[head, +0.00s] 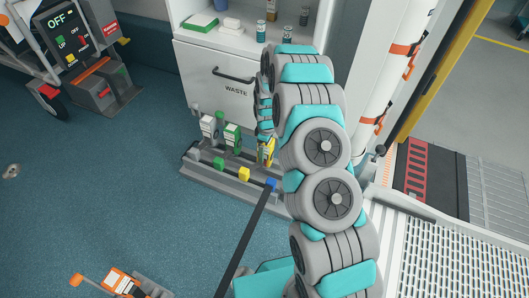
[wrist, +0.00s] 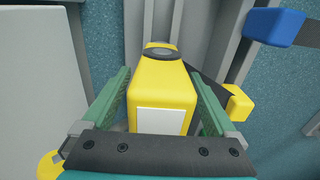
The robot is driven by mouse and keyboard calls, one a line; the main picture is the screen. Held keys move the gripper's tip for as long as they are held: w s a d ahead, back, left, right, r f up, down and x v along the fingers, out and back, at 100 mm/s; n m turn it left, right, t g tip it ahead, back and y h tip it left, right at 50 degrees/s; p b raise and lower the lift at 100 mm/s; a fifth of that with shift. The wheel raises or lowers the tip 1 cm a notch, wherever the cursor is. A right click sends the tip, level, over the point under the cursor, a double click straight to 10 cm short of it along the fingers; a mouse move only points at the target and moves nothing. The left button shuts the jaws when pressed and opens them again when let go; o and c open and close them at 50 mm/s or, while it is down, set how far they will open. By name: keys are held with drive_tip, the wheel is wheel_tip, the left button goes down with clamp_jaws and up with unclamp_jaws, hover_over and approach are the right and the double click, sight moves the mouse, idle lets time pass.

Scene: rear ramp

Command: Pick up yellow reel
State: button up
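The yellow reel (wrist: 163,85) stands upright in the middle of the wrist view, with a white label on the face toward me and a dark round part at its far end. My gripper (wrist: 160,72) has its green fingers on either side of the reel. A thin gap shows on the left; the right finger looks very close to the reel or touching it. In the head view, the yellow reel (head: 267,147) is at the right end of a row on a grey floor rack (head: 215,187), partly hidden by my arm.
A white reel (head: 208,126) and a green reel (head: 232,134) stand left of the yellow one. Coloured blocks line the rack front; the blue one (head: 271,184) has a dark strap. The white WASTE cabinet (head: 222,88) stands close behind. The blue floor at left is open.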

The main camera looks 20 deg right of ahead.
clamp_jaws()
idle(0.6)
